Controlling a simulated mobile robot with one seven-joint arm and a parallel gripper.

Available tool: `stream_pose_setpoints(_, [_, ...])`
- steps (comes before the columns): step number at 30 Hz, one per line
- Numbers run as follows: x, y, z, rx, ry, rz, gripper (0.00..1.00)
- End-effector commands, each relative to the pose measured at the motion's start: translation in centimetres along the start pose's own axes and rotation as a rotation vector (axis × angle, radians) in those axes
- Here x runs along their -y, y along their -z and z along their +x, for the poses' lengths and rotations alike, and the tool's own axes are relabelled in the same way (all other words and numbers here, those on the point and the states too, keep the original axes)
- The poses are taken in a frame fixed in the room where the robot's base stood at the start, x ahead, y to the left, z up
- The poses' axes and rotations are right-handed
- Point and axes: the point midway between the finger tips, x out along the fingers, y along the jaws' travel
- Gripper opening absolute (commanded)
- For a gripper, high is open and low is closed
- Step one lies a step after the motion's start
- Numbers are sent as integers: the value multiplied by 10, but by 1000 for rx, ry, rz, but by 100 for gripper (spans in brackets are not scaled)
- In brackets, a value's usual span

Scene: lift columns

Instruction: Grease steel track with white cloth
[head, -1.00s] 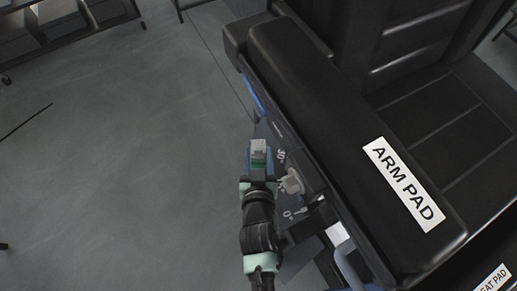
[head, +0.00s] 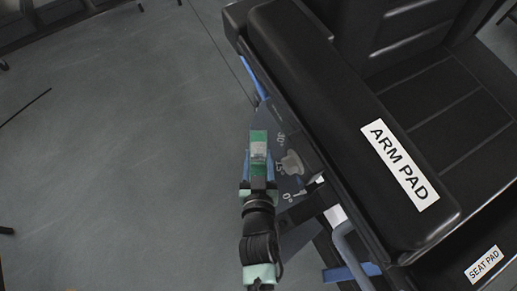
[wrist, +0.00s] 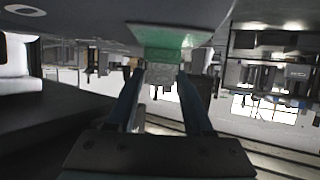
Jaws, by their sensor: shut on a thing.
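My gripper (head: 258,163) is shut on a small green piece (head: 258,138) with a whitish-grey block (head: 258,151) at it. In the wrist view the green piece (wrist: 172,38) lies beyond the blue fingertips, and the grainy whitish block (wrist: 161,84) is between them. I cannot tell whether this block is the white cloth. The gripper is beside the chair's grey side plate, left of its pale knob (head: 292,163). I cannot make out whether the green piece touches the plate. No steel track can be identified with certainty.
A black chair with an arm pad (head: 330,110) and a seat pad (head: 487,265) fills the right. Its dark side plate (head: 285,130) carries angle marks. A blue bar (head: 259,85) runs along its edge. The grey floor (head: 110,150) on the left is mostly clear.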

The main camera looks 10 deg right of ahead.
Motion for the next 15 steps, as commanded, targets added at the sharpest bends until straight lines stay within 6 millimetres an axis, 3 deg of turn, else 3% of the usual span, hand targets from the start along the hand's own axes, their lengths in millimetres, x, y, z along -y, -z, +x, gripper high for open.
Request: stream_pose_setpoints(15, [0, -9, -23, 2, -1, 1, 7])
